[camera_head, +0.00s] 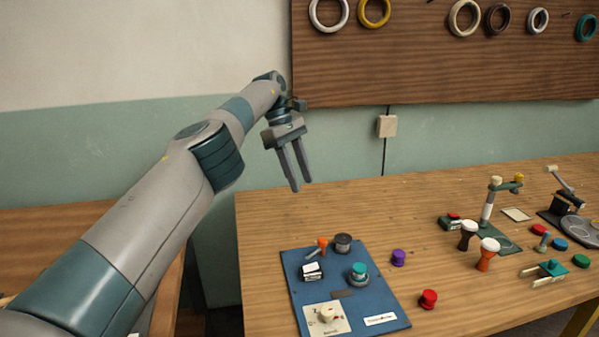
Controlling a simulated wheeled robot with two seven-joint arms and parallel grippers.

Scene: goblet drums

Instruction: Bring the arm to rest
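My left arm comes in from the left and reaches up over the table's far left part. My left gripper (301,187) hangs fingers-down in front of the green wall, above the back left edge of the wooden table. Its two fingers look slightly apart with nothing between them. My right gripper is not in view. Two small goblet drums stand on the right part of the table: one dark with a white top (467,236) and one orange with a white top (487,256).
A blue board (393,305) with small parts lies at the table's front left. Purple (398,258) and red (428,299) pieces lie beside it. A green stand (488,208) and a dark device (570,213) stand at right. The table's back left is clear.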

